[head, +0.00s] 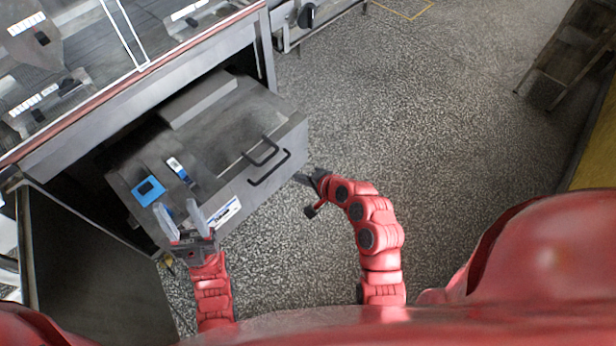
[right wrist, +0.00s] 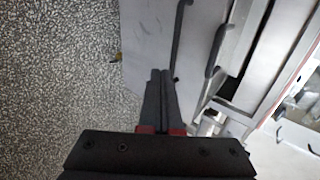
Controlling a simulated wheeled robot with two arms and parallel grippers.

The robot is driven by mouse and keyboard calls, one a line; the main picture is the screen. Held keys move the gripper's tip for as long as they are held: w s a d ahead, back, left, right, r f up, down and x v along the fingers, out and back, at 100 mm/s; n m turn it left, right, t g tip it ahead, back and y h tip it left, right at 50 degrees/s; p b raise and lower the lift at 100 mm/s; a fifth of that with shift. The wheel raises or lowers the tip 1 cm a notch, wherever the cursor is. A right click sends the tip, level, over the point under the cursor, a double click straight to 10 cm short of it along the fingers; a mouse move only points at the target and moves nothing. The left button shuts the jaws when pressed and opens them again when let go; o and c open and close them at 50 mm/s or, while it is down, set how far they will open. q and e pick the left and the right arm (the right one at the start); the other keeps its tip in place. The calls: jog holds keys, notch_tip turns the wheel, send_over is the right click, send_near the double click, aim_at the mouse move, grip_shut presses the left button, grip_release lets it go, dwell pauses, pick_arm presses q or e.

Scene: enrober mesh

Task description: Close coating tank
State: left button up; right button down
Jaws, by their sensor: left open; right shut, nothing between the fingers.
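The coating tank (head: 277,150) is a grey metal box drawn out of the machine's lower opening, with dark bar handles on its front and lid edge. Its front panel and handles also show in the right wrist view (right wrist: 150,40). My left gripper (head: 180,217) is open at the tank's front left corner, its two pale fingers pointing up over the edge near a blue square; I cannot tell if it touches. My right gripper (head: 304,179) is shut and empty, just right of the tank front and below the handle. Its closed fingers show in the right wrist view (right wrist: 161,95).
The machine body (head: 150,85) with a glass-topped deck stands above and behind the tank. An open dark cabinet door (head: 90,265) stands at the lower left. Speckled floor (head: 440,130) is clear to the right. A wooden stand (head: 570,45) is at the far right.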

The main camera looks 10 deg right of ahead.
jog(key=w+a+f+p, duration=0.1)
jog(key=w+a+f, duration=0.2)
jog(key=w, duration=0.2)
jog(key=shift+w+a+p, duration=0.25)
jog(key=shift+a+p, duration=0.1)
jog(key=shift+a, duration=0.05)
